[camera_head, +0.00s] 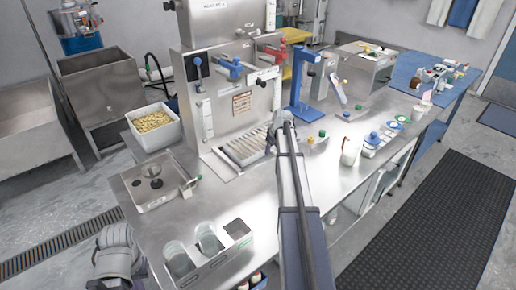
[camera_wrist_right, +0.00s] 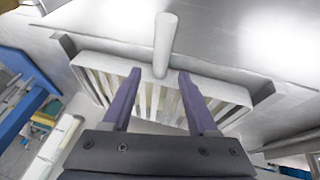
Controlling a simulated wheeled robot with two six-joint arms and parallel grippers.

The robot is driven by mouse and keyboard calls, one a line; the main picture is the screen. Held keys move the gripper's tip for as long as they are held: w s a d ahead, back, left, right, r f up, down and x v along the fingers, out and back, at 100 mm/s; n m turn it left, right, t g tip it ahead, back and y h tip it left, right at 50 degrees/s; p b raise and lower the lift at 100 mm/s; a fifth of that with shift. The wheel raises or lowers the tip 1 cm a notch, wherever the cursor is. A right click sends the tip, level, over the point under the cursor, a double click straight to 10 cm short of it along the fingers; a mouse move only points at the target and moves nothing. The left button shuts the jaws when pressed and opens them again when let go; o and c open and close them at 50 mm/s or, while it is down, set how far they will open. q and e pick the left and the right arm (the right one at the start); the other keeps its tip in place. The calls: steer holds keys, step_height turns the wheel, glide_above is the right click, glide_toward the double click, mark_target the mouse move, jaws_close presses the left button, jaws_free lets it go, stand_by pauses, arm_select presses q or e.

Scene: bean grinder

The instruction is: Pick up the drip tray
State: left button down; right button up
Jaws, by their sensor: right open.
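The drip tray (camera_head: 240,149) is a shallow, pale slatted tray at the foot of the tall steel machine. It also fills the middle of the right wrist view (camera_wrist_right: 224,92), with a pale round bar (camera_wrist_right: 166,40) standing out from its edge. My right gripper (camera_head: 276,124) reaches over the counter to the tray's right side. In the wrist view its two purple fingers (camera_wrist_right: 156,74) are apart over the tray, with the bar's near end between their tips. I cannot tell if they touch it. My right forearm hides part of the counter. My left gripper's fingers are not visible.
The steel machine (camera_head: 231,75) rises behind the tray. A blue stand (camera_head: 299,85) is close to the right of my right gripper. Bare counter (camera_head: 240,196) lies in front of the tray.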

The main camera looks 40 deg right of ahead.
steer(key=b+x, duration=0.1)
steer(key=x, duration=0.1)
steer(key=shift+f, duration=0.3)
steer(key=shift+r, duration=0.1)
jaws_close()
stand_by(1.1)
